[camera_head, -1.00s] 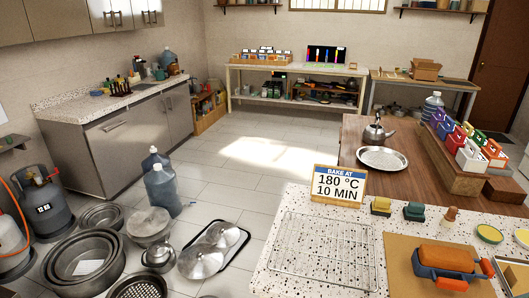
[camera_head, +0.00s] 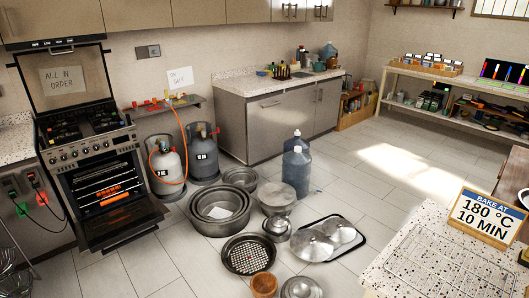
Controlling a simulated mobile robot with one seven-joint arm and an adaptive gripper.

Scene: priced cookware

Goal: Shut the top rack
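A stove with an oven (camera_head: 88,148) stands at the left. Its oven door (camera_head: 118,232) hangs open, folded down toward the floor. Inside the lit cavity, rack wires (camera_head: 98,182) show at the upper level, and orange-glowing bars show lower down. How far the top rack is pulled out is too small to tell. My gripper is not in view.
Gas cylinders (camera_head: 165,165) with an orange hose stand right of the oven. Stacked round pans (camera_head: 220,207), a perforated pan (camera_head: 249,255) and lidded pots crowd the floor. A speckled counter (camera_head: 410,268) fills the lower right. Tiles before the oven door look clear.

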